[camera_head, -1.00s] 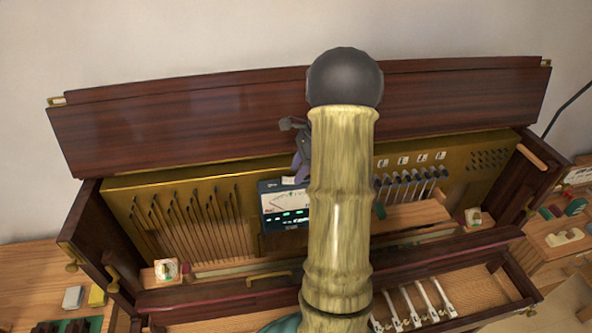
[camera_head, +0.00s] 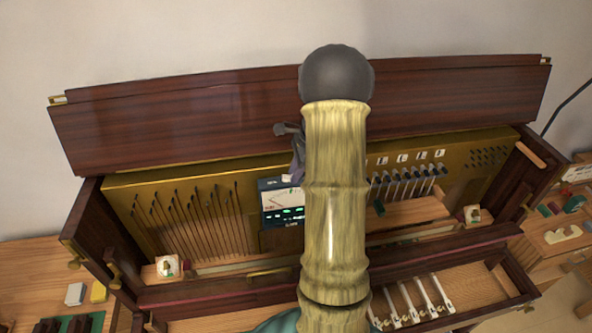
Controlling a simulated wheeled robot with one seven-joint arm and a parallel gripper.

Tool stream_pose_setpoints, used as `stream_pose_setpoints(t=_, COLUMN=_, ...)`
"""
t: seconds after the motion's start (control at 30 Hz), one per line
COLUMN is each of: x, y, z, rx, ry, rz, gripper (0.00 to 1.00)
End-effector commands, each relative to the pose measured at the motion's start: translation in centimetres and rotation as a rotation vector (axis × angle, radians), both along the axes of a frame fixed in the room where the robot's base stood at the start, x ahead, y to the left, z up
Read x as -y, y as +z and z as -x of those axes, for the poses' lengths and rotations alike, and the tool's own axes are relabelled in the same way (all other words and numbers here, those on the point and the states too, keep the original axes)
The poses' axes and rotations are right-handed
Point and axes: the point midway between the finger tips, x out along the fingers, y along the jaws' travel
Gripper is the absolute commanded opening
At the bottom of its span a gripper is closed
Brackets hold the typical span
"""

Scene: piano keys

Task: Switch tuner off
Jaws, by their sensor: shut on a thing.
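The tuner (camera_head: 280,203) is a dark box with a pale meter face and lit green lights. It stands in the middle of the opened piano case, and my arm hides its right part. My gripper (camera_head: 297,172) shows only in part, as a dark purple-grey shape left of my arm. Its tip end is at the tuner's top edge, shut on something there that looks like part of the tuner. The contact and the tuner's switch are hidden or too small to make out.
The raised dark wooden lid (camera_head: 190,115) stands behind. Dark hammers (camera_head: 195,220) stand left of the tuner, and labelled levers (camera_head: 415,178) right of it. The front rail (camera_head: 215,288) crosses before it. White keys (camera_head: 425,300) lie front right.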

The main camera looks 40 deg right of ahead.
Motion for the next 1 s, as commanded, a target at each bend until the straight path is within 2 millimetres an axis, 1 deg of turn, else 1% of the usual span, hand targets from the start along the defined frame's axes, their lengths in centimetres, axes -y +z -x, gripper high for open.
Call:
stream_pose_setpoints(t=0.13, x=-0.36, y=0.38, z=-0.13, rx=-0.036, ry=0.004, rz=0.069, gripper=0.0)
stream_pose_setpoints(t=0.53, x=-0.89, y=0.5, z=-0.41, rx=-0.126, ry=0.003, rz=0.258, gripper=0.0)
stream_pose_setpoints(t=0.7, x=-0.89, y=0.42, z=-0.41, rx=-0.14, ry=0.0, rz=0.29, gripper=0.0)
stream_pose_setpoints(t=0.97, x=-0.85, y=0.39, z=-0.42, rx=-0.14, ry=-0.001, rz=0.291, gripper=0.0)
stream_pose_setpoints(t=1.0, x=-0.85, y=0.39, z=-0.42, rx=-0.14, ry=0.0, rz=0.291, gripper=0.24)
